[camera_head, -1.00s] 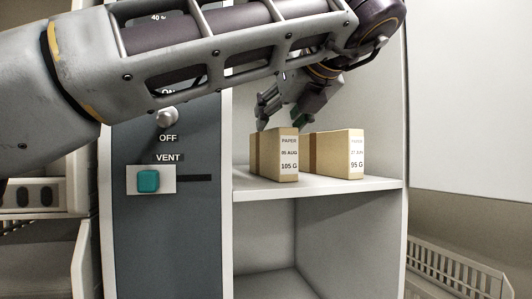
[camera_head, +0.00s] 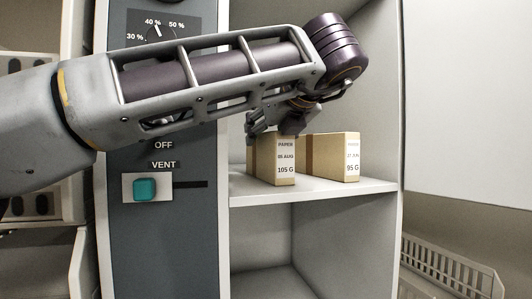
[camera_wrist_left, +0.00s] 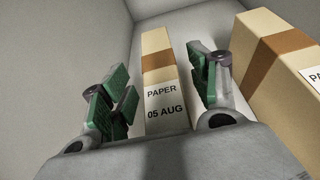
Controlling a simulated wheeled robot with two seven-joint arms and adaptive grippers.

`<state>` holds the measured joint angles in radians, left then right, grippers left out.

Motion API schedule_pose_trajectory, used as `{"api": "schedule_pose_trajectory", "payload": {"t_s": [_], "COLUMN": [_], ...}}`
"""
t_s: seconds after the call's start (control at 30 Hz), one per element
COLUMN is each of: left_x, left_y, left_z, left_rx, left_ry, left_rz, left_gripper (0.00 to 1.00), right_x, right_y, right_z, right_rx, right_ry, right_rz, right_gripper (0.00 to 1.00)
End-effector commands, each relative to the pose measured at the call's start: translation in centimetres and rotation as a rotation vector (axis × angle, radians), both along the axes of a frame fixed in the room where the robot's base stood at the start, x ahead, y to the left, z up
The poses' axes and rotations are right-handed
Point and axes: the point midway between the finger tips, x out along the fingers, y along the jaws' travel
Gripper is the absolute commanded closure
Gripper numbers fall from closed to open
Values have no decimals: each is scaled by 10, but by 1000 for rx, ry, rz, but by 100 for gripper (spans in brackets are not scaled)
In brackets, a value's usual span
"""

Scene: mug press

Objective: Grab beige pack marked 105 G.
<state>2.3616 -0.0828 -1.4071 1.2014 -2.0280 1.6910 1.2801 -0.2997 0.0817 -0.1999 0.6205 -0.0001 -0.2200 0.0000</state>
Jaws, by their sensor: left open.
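The beige pack marked 105 G (camera_head: 284,168) stands upright on the shelf, with a white label reading PAPER, 05 AUG, 105 G. It also shows in the left wrist view (camera_wrist_left: 158,68), lying between the green-padded fingers. My left gripper (camera_head: 276,124) reaches down from above at the pack's top. In the left wrist view my left gripper (camera_wrist_left: 160,95) is open, with one finger on each side of the pack and visible gaps. The lower part of the pack is hidden there by the gripper body. My right gripper is not in view.
A second beige pack marked 95 G (camera_head: 338,158) stands close to the right on the same shelf (camera_head: 320,191). The cabinet wall is on the right. A dark panel with a dial and a teal VENT slider (camera_head: 145,189) is to the left.

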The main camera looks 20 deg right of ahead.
Motion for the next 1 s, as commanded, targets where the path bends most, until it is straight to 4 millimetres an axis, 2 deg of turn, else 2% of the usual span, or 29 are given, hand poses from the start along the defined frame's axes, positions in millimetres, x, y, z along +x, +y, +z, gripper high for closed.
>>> {"api": "schedule_pose_trajectory", "payload": {"t_s": [0.5, 0.9, 1.0], "left_x": [2, 2, 2], "left_y": [0, 0, 0], "left_z": [-2, -1, -1], "left_rx": [0, 0, 0], "left_ry": [0, 0, 0], "left_rz": [0, 0, 0], "left_gripper": [39, 91, 100], "right_x": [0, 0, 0], "right_y": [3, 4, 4], "right_z": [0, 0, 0], "right_rx": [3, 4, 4], "right_ry": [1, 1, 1], "right_rz": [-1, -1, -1], "right_gripper": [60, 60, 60]}}
